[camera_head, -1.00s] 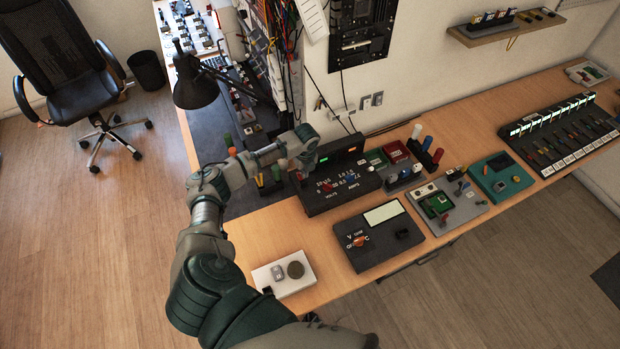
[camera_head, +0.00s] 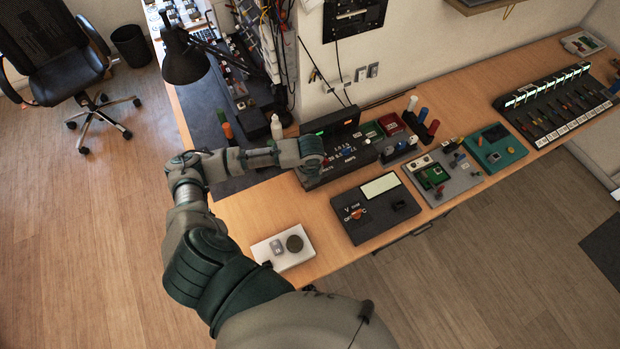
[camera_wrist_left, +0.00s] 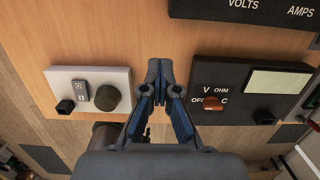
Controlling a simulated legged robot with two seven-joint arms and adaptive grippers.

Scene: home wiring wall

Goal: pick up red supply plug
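The dark power supply (camera_head: 322,174) stands on the bench with a green and a red display. A small red piece (camera_head: 327,162), which looks like the red supply plug, shows on its front beside my left wrist, partly hidden. A blue plug (camera_head: 347,151) is to its right. In the left wrist view only the supply's lower edge (camera_wrist_left: 250,12) with VOLTS and AMPS shows; the red plug is not seen there. My left gripper (camera_wrist_left: 159,68) has its fingertips together with nothing between them, above the bench. In the head view its fingers are hidden. My right gripper is not in view.
A multimeter (camera_head: 372,220) lies in front of the supply, also in the wrist view (camera_wrist_left: 240,110). A white box with a dark knob (camera_head: 283,262) is at its left. A white bottle (camera_head: 276,128), a black lamp (camera_head: 183,62) and several coloured posts stand around. Bare wood lies between.

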